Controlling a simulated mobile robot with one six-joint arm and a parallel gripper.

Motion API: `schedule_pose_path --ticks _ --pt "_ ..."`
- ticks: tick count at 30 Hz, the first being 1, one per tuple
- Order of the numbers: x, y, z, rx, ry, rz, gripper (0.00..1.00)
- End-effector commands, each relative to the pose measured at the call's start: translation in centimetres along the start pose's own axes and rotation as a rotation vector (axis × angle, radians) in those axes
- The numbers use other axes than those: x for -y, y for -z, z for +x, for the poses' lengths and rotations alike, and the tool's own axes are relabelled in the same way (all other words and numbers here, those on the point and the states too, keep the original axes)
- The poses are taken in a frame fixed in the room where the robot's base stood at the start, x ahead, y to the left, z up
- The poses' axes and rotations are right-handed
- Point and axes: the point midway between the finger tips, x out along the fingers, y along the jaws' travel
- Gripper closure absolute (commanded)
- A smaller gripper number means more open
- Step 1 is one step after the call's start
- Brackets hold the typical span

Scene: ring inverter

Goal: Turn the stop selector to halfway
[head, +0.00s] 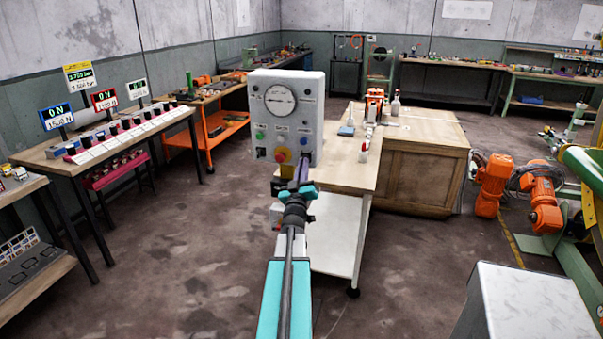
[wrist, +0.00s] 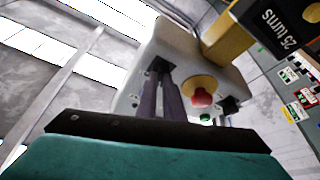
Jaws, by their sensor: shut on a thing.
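A pale grey control box (head: 312,90) stands at the bench's near end; it also shows in the wrist view (wrist: 190,45). My gripper (head: 302,168) reaches to the lower right of its front face. In the wrist view its two dark purple fingers (wrist: 162,72) are close together, shut on a small black selector knob (wrist: 159,64) on the face. The fingers cover most of the knob, so its angle and label cannot be read. Beside it is a red mushroom button on a yellow base (head: 282,155), also in the wrist view (wrist: 202,97).
The box also carries a round dial (head: 280,100), a green button (head: 260,134) and a blue button (head: 304,140). A second black knob (wrist: 228,105) lies past the red button.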

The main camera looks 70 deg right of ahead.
Motion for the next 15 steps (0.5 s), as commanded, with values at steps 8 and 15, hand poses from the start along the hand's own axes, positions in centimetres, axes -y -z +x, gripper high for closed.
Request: schedule_pose_path --ticks 8,15 --pt "0.24 -0.37 0.04 0.000 -0.071 0.166 1.00" --pt "0.46 -0.22 0.11 0.001 -0.148 0.354 1.00"
